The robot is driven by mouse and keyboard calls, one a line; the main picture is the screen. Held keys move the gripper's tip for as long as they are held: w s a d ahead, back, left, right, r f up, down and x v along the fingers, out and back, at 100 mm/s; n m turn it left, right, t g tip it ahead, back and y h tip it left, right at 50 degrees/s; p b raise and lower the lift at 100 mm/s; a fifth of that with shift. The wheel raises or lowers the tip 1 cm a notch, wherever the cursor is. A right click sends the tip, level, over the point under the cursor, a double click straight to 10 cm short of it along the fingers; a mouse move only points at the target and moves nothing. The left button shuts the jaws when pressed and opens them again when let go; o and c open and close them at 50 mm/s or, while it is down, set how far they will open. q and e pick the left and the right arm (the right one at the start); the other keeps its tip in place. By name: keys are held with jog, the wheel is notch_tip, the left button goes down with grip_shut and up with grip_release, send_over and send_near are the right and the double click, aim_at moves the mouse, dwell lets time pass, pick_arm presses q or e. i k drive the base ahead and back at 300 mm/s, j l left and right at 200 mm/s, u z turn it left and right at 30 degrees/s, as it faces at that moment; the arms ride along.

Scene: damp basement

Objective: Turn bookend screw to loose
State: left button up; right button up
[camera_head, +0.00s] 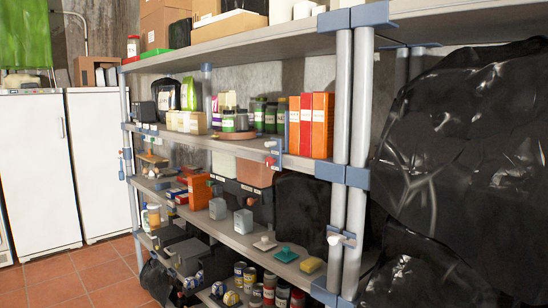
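A blue-grey bracket (278,152) sits at the front edge of the upper middle shelf, left of the orange boxes. It has a pale knob (270,144) and a small red part below it. Another pale knob (334,240) sits on a blue bracket (348,239) at the right front post, lower down. I cannot tell which of these is the bookend screw, nor how tight either one is. Neither of my grippers shows in the head view.
Metal shelving fills the middle, with jars, orange boxes (312,125), grey cubes (243,221) and a yellow sponge (311,265) on its boards. Black plastic bags (470,150) bulge beside its right post. White refrigerators (100,160) stand left. Tiled floor (75,280) is open in front of them.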

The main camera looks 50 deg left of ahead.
aim_at(269, 161)
jog(key=j, duration=1.3)
